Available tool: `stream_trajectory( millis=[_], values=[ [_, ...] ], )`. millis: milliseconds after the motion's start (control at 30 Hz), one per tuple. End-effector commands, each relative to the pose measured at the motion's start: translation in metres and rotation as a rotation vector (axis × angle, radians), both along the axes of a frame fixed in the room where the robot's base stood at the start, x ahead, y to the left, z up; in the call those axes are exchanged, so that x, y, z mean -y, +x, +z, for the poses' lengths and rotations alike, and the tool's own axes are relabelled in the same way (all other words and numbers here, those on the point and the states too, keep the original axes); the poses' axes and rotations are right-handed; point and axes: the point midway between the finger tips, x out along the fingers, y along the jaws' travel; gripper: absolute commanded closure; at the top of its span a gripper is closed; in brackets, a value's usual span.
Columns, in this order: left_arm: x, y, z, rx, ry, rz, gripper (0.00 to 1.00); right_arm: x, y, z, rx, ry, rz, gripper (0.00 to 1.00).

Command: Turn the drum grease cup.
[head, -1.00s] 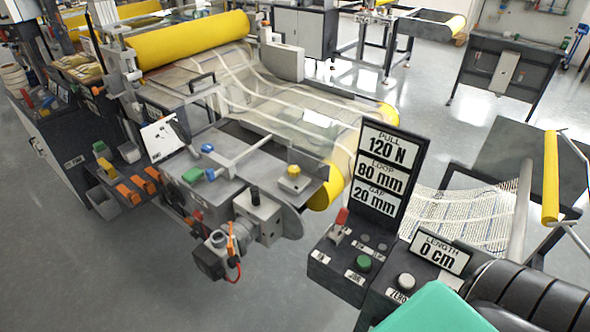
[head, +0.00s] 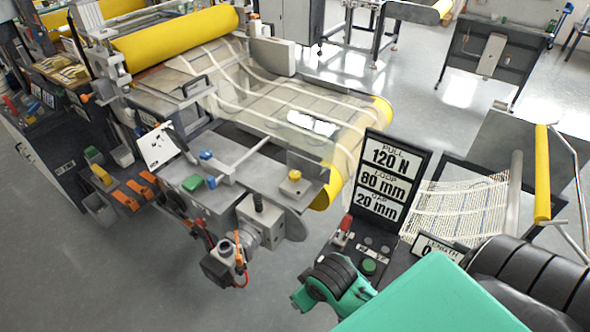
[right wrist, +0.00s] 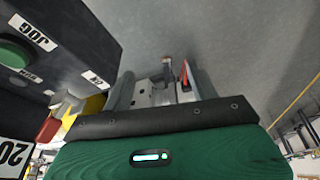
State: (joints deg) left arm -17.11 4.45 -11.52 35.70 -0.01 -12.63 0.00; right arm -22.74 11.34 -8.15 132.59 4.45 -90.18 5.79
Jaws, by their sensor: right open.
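A small yellow round cap (head: 295,175) stands on the grey plate beside the yellow drum (head: 327,190) at the machine's near end; it may be the drum grease cup, but I cannot be sure. A black knob (head: 258,202) tops the grey block in front of it. My right arm's teal and black wrist (head: 335,280) is low in the head view, in front of the control box and apart from the cap. In the right wrist view my right gripper (right wrist: 163,88) is open, with no object visibly held; its grey fingers are partly hidden behind the dark palm edge. My left gripper is not in view.
The black control box with a green button (head: 369,266) and red switch (head: 344,228) is close beside my right wrist. The upright sign (head: 388,185) rises behind it. A motor with an orange cable (head: 222,265) hangs at the machine's front. Grey floor is clear at lower left.

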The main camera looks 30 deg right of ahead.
Motion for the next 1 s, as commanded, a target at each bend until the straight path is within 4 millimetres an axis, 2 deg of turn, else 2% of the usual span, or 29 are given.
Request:
stream_trajectory(
  millis=[267,467,600,800,900,1000],
  values=[
    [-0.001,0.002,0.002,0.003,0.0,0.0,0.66,0.018,0.066,0.011,0.016,-0.004,-0.05,0.41],
    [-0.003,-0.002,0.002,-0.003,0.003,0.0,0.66,0.051,0.143,0.027,0.028,-0.015,-0.145,0.41],
    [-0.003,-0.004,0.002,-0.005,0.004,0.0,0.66,0.085,0.2,0.051,0.04,-0.02,-0.245,0.41],
    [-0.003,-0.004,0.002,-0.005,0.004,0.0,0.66,0.137,0.265,0.1,0.061,-0.013,-0.399,0.41],
    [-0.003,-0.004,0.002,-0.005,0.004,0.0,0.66,0.157,0.284,0.121,0.07,-0.003,-0.462,0.41],
    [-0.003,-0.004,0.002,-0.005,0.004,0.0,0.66,0.169,0.296,0.135,0.075,0.005,-0.504,0.41]
  ],
)
